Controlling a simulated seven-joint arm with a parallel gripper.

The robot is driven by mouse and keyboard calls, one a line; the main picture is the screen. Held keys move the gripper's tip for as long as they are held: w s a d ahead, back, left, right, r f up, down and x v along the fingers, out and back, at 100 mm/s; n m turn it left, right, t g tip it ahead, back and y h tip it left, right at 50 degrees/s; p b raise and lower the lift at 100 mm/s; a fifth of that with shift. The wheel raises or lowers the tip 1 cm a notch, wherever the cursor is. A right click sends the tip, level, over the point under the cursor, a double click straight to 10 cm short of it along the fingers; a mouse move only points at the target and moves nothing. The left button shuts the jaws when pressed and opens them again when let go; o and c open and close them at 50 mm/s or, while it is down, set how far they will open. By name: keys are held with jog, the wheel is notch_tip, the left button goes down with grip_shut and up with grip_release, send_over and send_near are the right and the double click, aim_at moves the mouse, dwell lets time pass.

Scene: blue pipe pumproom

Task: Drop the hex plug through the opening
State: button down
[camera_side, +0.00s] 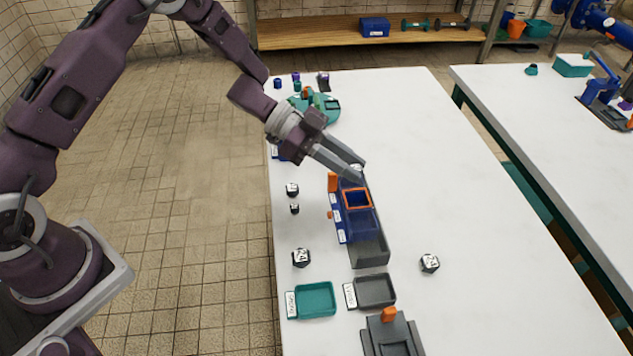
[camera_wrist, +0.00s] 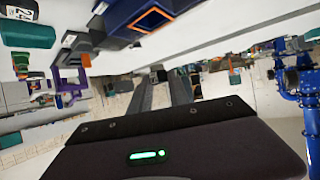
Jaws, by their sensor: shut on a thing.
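My gripper (camera_side: 357,174) is shut on a small piece, taken to be the hex plug (camera_side: 357,168). The piece is mostly hidden by the fingers and only a pale bit shows at the tips. In the wrist view a small dark shape (camera_wrist: 157,75) shows between the far ends of the fingers. The orange-rimmed opening (camera_side: 357,198) is in the top of a blue box (camera_side: 360,225), just below and in front of the fingertips in the side view. The opening also shows at the top of the wrist view (camera_wrist: 153,20), away from the fingers.
Several dark pieces with white markings, such as one at the right (camera_side: 430,263) and one at the left (camera_side: 301,257), lie on the white table. A teal tray (camera_side: 315,299), a grey tray (camera_side: 376,291) and a grey fixture (camera_side: 392,335) stand in front.

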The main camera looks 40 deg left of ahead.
jog(key=shift+w+d+r, duration=0.15)
jog(key=shift+w+d, duration=0.2)
jog(key=shift+w, duration=0.05)
jog(key=shift+f, duration=0.25)
send_near(371, 204)
jog(key=shift+x, duration=2.45)
jog(key=shift+w+r, duration=0.1)
jog(key=shift+w, duration=0.05)
jog(key=c, duration=1.2)
grip_release()
jog(key=shift+o, duration=0.2)
jog(key=shift+r, duration=3.5)
